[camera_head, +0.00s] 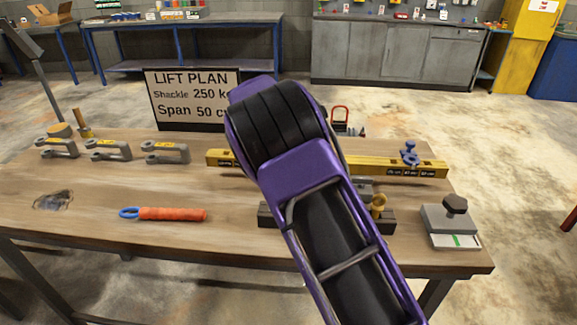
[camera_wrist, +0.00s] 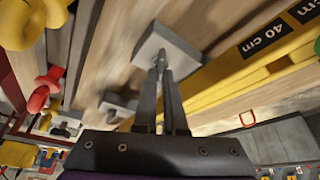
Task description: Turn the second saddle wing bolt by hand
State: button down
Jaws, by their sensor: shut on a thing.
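In the wrist view my gripper (camera_wrist: 163,68) is shut on a thin grey metal piece (camera_wrist: 161,57), which stands at a pale grey block (camera_wrist: 180,45). I cannot tell whether this piece is the second saddle wing bolt, as the fingers cover most of it. A yellow beam with black scale labels (camera_wrist: 228,68) runs beside the block. In the head view the beam (camera_head: 366,163) crosses behind my arm, and a blue wing bolt (camera_head: 410,154) stands near its right end. My fingertips are hidden behind the purple arm there.
On the workbench (camera_head: 245,240) lie three grey shackles (camera_head: 110,151) and an orange-handled tool (camera_head: 172,214). A brass bolt (camera_head: 378,204) stands on a dark block close to my arm. A grey block with a dark knob (camera_head: 454,205) is at right. A lift plan sign (camera_head: 190,110) stands behind.

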jog(key=m+p, duration=0.1)
jog(key=m, duration=0.1)
jog(key=m+g+p, duration=0.1)
jog(key=m, duration=0.1)
jog(key=m+g+p, duration=0.1)
jog(key=m, duration=0.1)
jog(key=shift+w+a+r, duration=0.1)
jog(key=shift+w+r, duration=0.2)
dwell(0.4)
jog(key=c, duration=1.1)
grip_release()
jog(key=shift+o, duration=0.6)
jog(key=shift+s+f, duration=0.1)
